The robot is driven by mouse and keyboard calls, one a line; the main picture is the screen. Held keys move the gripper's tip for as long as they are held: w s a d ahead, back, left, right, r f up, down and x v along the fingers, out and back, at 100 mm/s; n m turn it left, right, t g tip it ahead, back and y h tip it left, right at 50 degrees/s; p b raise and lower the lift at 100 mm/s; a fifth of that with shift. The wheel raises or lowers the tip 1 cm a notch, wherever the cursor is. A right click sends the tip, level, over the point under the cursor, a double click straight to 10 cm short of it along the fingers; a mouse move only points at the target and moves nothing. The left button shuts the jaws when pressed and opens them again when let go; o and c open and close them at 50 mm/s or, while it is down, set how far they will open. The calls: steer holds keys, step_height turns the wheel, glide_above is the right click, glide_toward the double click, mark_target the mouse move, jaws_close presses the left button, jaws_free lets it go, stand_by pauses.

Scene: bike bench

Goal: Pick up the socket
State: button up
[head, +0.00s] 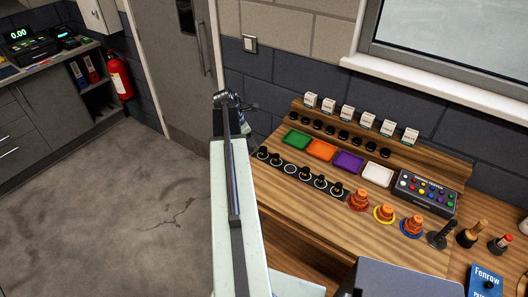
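No single thing shows clearly as the socket. Small dark round pieces (336,190) stand in a row along the left front of the wooden bench, most on black discs. The third place from the left (291,169) looks like a flat black disc with a pale ring. Another row of short black cylinders (343,137) stands on the raised shelf below small white cards. My gripper (229,99) is at the far end of my arm, left of the bench and in front of the door. It is small and partly hidden by the arm, so its opening and any held thing are unclear.
The wooden bench (300,227) holds green, orange, purple and white trays (378,174), a button box (427,193), orange stacked cones (385,212) and upright handled tools (471,234). A grey door (172,60) stands behind. Open floor (110,210) lies left.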

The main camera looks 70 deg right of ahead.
mark_target(264, 148)
steer(key=shift+n, duration=0.3)
steer(key=s+d+f+b, duration=0.1)
steer(key=f+b, duration=0.1)
steer(key=s+d+f+b, duration=0.1)
steer(key=f+b, duration=0.2)
steer(key=s+d+f+b, duration=0.2)
steer(key=shift+s+d+f+b, duration=0.1)
steer(key=shift+f+b, duration=0.2)
steer(key=shift+b, duration=0.1)
steer(key=shift+r, duration=0.2)
jaws_close()
